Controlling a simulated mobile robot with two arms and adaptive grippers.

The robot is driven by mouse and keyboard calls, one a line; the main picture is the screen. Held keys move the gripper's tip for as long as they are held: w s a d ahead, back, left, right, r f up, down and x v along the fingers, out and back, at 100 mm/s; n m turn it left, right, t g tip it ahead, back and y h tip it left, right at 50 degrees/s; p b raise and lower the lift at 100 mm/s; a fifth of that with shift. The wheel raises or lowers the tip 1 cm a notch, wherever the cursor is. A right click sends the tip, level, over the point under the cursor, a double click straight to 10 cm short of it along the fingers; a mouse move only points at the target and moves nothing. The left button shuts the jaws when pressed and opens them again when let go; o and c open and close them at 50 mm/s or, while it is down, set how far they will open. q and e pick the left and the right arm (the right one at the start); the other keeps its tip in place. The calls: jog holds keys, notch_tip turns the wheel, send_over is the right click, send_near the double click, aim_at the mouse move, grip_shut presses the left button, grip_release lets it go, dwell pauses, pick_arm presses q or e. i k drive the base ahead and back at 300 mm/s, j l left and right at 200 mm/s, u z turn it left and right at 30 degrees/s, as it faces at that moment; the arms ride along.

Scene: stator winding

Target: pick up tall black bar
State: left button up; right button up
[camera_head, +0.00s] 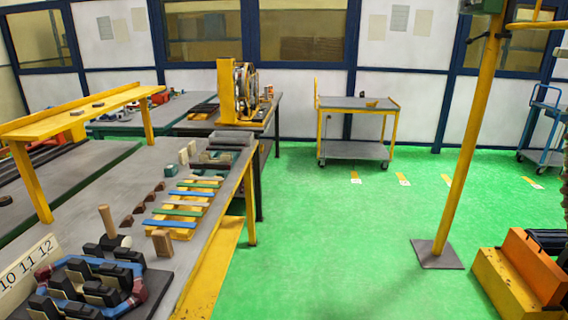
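Neither of my grippers is in the head view. Several black blocks (101,291) stand in rows at the near left on a worktable (130,172), among blue and reddish parts. I cannot tell which, if any, of them is the tall black bar. Small dark blocks (141,208) lie in a line further back on the same table. A dark bar-like piece (212,157) lies near the table's far end, too small to make out clearly.
Beside them are a wooden-handled mallet (107,221), a wooden block (162,242) and coloured strips (182,212). A yellow shelf (80,112) spans the left. A yellow post (464,150) and an orange object (533,262) stand right. Green floor (330,240) between is clear; a trolley (355,103) stands behind.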

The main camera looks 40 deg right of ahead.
aim_at(225, 166)
jog(key=z, duration=0.95)
